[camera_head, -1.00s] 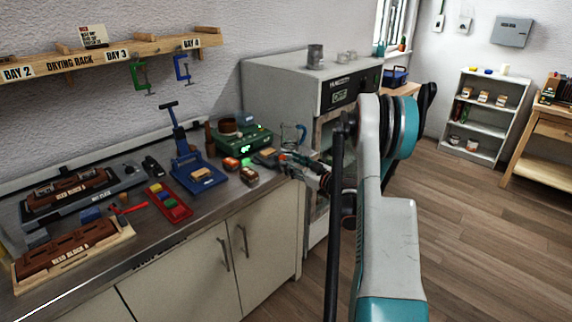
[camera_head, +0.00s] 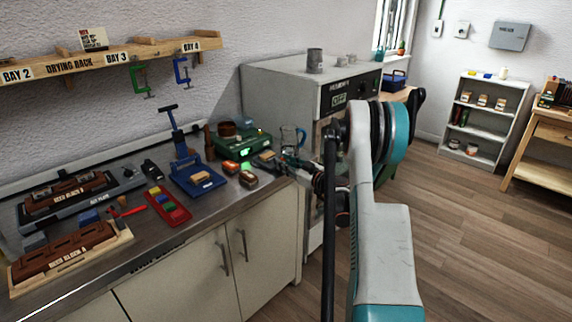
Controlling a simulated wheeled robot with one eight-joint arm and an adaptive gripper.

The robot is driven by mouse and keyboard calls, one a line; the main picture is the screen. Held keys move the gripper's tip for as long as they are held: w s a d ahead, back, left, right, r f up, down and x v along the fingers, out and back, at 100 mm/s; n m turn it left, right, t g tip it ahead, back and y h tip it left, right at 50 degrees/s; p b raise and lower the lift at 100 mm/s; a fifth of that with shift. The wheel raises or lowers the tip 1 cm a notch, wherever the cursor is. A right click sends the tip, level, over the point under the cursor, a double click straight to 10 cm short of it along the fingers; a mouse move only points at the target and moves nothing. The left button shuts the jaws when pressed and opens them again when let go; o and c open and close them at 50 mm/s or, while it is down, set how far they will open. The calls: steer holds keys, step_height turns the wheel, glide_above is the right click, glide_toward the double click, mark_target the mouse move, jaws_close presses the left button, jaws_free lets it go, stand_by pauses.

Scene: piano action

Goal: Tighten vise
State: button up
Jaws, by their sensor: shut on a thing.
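A small dark grey vise (camera_head: 266,158) appears to sit near the right end of the steel bench top, by the front edge. My gripper (camera_head: 287,163) is right beside it, small and partly hidden by its own wrist. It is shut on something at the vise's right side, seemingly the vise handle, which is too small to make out. Whether the vise jaws are apart or together cannot be seen.
A blue press (camera_head: 184,158), a red tray of coloured blocks (camera_head: 167,207), a green box (camera_head: 246,142) and a clear jug (camera_head: 293,138) stand on the bench (camera_head: 195,222). A grey oven (camera_head: 285,85) stands behind my arm. The floor at right is clear.

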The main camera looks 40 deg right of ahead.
steer(key=shift+d+m, duration=0.1)
steer(key=shift+m, duration=2.7)
steer(key=o, duration=1.1)
steer(key=shift+c, duration=0.2)
steer(key=s+d, duration=0.1)
steer(key=s, duration=1.1)
